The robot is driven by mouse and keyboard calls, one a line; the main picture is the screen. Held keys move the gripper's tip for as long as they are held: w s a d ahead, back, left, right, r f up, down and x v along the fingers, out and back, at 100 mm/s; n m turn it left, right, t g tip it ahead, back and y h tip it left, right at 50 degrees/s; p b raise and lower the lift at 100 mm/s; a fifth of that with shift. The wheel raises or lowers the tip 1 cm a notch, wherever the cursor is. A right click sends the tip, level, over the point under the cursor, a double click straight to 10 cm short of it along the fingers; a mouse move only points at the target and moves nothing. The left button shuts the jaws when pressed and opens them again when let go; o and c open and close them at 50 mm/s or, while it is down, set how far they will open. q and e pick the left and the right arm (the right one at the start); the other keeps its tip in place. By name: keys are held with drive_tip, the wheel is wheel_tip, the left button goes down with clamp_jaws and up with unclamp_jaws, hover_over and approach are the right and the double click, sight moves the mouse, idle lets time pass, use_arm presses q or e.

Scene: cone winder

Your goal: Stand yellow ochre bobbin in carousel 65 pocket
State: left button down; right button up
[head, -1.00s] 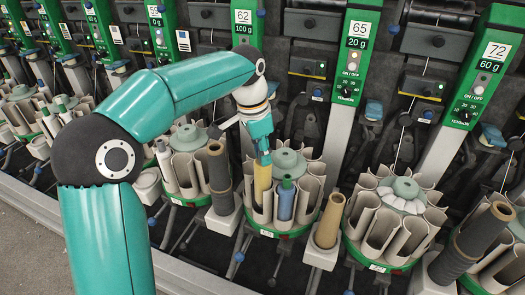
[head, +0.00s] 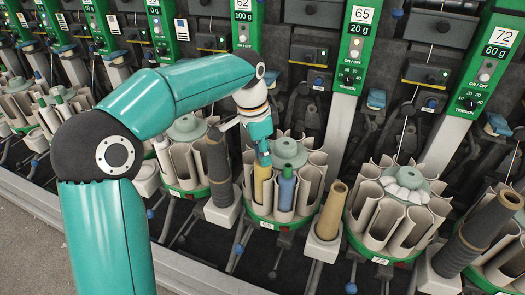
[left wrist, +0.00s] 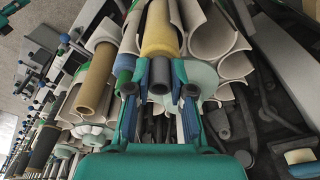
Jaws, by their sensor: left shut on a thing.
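The yellow ochre bobbin (head: 262,182) is upright at a front pocket of the carousel under the 65 panel, its lower part hidden by the pocket wall. In the left wrist view it is a wide yellow roll (left wrist: 160,32) with a grey tube end. My left gripper (head: 262,157) is shut on its top end, with blue fingers (left wrist: 160,95) on either side. The carousel 65 (head: 272,222) has a green base and beige pockets. Whether the bobbin touches the pocket floor is hidden. My right gripper is not in view.
A blue bobbin (head: 286,190) stands close to the right in the same carousel. A bare tan cone (head: 331,212) stands right of it and a dark grey cone (head: 218,170) left. Neighbouring carousels (head: 392,215) flank them. The 65 panel (head: 359,45) rises behind.

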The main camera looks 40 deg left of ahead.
use_arm(q)
drive_tip(key=shift+f+b, duration=0.65)
drive_tip(key=shift+f, duration=0.55)
idle(0.4)
drive_tip(key=c, duration=0.9)
unclamp_jaws()
drive_tip(key=shift+c, duration=0.2)
drive_tip(key=shift+r, duration=0.1)
wheel_tip(320, 180, up, 12)
drive_tip(key=s+a, duration=0.1)
drive_tip(key=shift+s+f, duration=0.2)
drive_tip(key=shift+s, duration=0.1)
